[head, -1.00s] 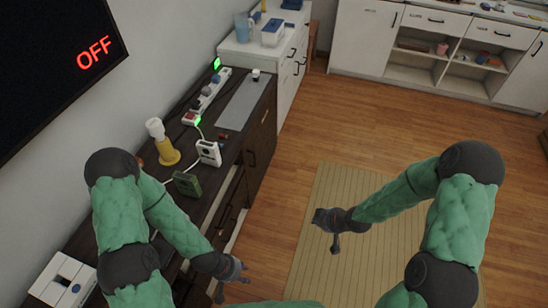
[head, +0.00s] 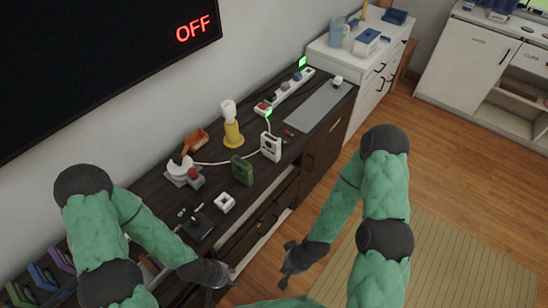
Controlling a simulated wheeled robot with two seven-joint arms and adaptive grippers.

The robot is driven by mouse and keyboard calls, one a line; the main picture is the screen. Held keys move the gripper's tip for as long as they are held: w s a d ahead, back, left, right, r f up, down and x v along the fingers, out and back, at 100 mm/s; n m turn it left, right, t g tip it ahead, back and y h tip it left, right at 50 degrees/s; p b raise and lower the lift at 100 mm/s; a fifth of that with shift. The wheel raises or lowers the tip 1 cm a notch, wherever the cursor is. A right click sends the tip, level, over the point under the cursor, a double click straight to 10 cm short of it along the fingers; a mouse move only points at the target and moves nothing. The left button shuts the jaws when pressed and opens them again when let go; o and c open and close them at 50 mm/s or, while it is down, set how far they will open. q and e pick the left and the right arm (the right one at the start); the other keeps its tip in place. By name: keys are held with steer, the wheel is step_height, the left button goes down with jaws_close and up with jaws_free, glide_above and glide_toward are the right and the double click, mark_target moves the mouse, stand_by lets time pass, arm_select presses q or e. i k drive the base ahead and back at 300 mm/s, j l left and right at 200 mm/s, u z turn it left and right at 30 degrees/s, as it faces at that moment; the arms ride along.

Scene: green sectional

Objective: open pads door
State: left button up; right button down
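No label reading "pads" is legible, so I cannot tell which door it marks. The dark sideboard (head: 262,179) along the wall has a closed door (head: 323,146) at its far end, with a dark handle, and drawers and an open shelf nearer me. A white cabinet door (head: 470,55) at the upper right is closed, with a black handle and a small unreadable label. My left gripper (head: 222,290) is open and empty beside the sideboard's front, low in the picture. My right gripper (head: 285,265) is open and empty over the floor, apart from the sideboard.
The sideboard top holds a yellow lamp (head: 233,133), a green box (head: 242,171), a white device (head: 271,146), a power strip (head: 285,92) and a joystick (head: 196,222). A white cabinet (head: 345,62) adjoins its far end. The mat (head: 440,255) and wooden floor are clear.

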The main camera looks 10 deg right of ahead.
mark_target(327, 155)
steer(key=i+l+u, duration=0.15)
steer(key=l+u, duration=0.3)
steer(key=l, duration=0.25)
steer(key=i+l+u, duration=0.1)
steer(key=l+u, duration=0.35)
steer(key=l, duration=0.3)
steer(key=k+l+u, duration=0.1)
steer(key=l+u, duration=0.35)
steer(key=l, duration=0.85)
steer(key=k+l, duration=0.15)
steer(key=l, duration=1)
steer(key=k+l+u, duration=0.05)
